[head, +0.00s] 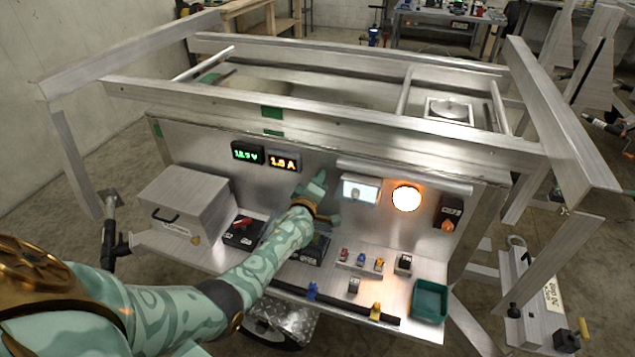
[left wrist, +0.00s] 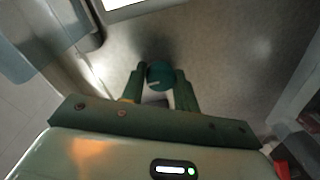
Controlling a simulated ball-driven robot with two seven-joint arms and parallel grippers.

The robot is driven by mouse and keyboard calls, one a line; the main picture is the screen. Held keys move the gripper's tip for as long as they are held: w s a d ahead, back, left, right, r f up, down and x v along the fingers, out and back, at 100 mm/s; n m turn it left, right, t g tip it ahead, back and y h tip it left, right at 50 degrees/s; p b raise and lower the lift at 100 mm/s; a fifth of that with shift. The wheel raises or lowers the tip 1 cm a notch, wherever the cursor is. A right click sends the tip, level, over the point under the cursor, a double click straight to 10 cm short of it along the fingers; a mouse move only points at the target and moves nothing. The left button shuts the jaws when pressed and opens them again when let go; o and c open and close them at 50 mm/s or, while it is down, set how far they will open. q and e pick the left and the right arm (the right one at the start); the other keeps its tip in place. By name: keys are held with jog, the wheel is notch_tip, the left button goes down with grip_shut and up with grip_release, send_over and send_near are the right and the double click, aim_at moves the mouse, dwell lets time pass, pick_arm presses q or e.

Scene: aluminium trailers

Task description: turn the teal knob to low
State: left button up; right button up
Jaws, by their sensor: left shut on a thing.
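The teal knob (left wrist: 160,74) sits between the two fingertips of my left gripper in the left wrist view. It is round, with a short pale mark on its face, toward the lower left in that view. My left gripper (left wrist: 161,78) is shut on the knob, one finger on each side. In the head view my left gripper (head: 318,186) is at the upright metal panel (head: 225,180), below the amber readout, and it hides the knob there. The low marking cannot be made out. My right gripper is not in view.
The panel carries a green readout (head: 247,152), an amber readout (head: 284,161), a lit white display (head: 361,190), a glowing round lamp (head: 406,198) and an orange rotary switch (head: 447,226). Below, a shelf holds a metal box (head: 180,203), small coloured parts and a green tray (head: 430,299).

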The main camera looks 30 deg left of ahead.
pick_arm(q)
jog(key=shift+s+f, duration=0.1)
jog(key=shift+f, duration=0.1)
jog(key=o, duration=1)
jog(key=shift+r, duration=0.1)
jog(key=shift+c, duration=0.2)
jog(key=p+v, duration=0.5)
jog(key=v, duration=1.1)
jog(key=shift+s+p, duration=0.1)
jog(key=shift+p, duration=0.2)
